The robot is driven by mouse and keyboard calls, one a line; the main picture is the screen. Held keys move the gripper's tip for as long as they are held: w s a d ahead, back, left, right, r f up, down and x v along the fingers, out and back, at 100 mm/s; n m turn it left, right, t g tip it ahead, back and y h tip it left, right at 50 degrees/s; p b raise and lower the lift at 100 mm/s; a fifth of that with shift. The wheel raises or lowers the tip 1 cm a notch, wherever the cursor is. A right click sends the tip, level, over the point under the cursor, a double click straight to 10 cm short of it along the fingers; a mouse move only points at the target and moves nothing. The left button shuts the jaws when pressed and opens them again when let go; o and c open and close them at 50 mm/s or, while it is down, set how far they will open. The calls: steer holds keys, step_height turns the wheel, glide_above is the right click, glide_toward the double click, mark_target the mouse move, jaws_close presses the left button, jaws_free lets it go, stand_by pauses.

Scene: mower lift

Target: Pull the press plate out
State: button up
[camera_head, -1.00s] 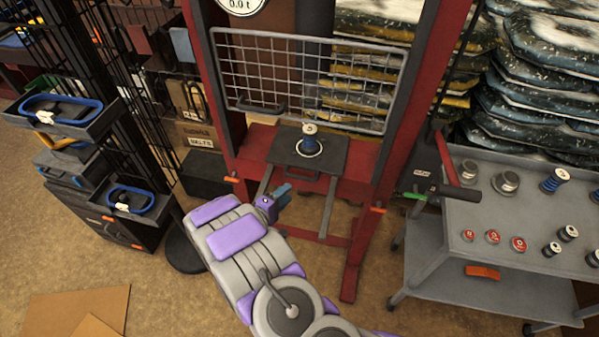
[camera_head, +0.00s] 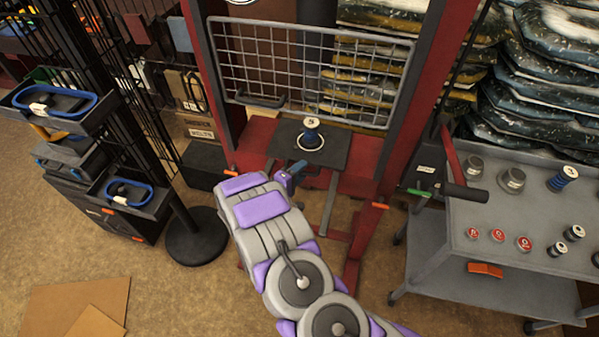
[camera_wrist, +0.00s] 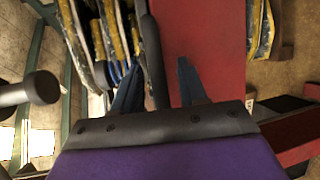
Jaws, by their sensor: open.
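The press plate (camera_head: 338,150) is a flat dark plate on the red press bed, below the wire guard. A blue spool-shaped piece (camera_head: 311,133) stands upright on it inside a pale ring. My gripper (camera_head: 297,167) is at the plate's front left edge, and my arm hides part of that edge. In the wrist view my gripper (camera_wrist: 158,65) is open, with two blue fingers apart. A dark bar (camera_wrist: 151,45) runs between them, closer to the left finger. It looks like the plate's front handle; I cannot tell whether a finger touches it.
The wire guard (camera_head: 312,72) hangs above the plate between red press uprights (camera_head: 407,110). A grey cart (camera_head: 445,235) with several weights stands at right. A rack with blue-rimmed trays (camera_head: 58,103) and a round black base (camera_head: 195,236) are at left. Cardboard lies on the open floor at lower left.

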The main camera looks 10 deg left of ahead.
jaws_close()
stand_by(0.4)
steer(key=shift+f, duration=0.1)
